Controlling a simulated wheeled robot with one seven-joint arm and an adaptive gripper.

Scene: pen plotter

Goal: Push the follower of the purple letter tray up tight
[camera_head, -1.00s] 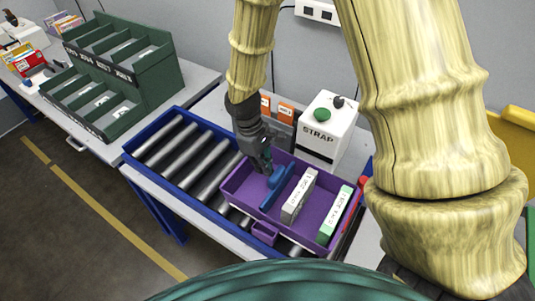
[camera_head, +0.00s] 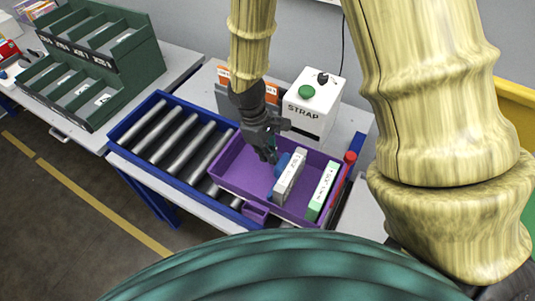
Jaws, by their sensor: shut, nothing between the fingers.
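The purple letter tray (camera_head: 232,171) sits on the roller conveyor, right of centre. Its blue follower (camera_head: 280,167) is inside, close against the left face of the white-grey letter bundle (camera_head: 291,177); whether it fully touches is hard to tell. A second bundle with a green edge (camera_head: 322,190) stands farther right in the tray, with a gap between the bundles. My gripper (camera_head: 270,156) is shut and empty, its tip down in the tray at the left side of the follower. The contact point is partly hidden by the fingers.
The STRAP machine (camera_head: 313,108) with a green button stands just behind the tray. Orange-labelled items (camera_head: 226,76) stand behind my gripper. Bare rollers (camera_head: 180,145) lie left of the tray. A red-topped post (camera_head: 349,158) is at the tray's right. A green sorting rack (camera_head: 105,60) stands far left.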

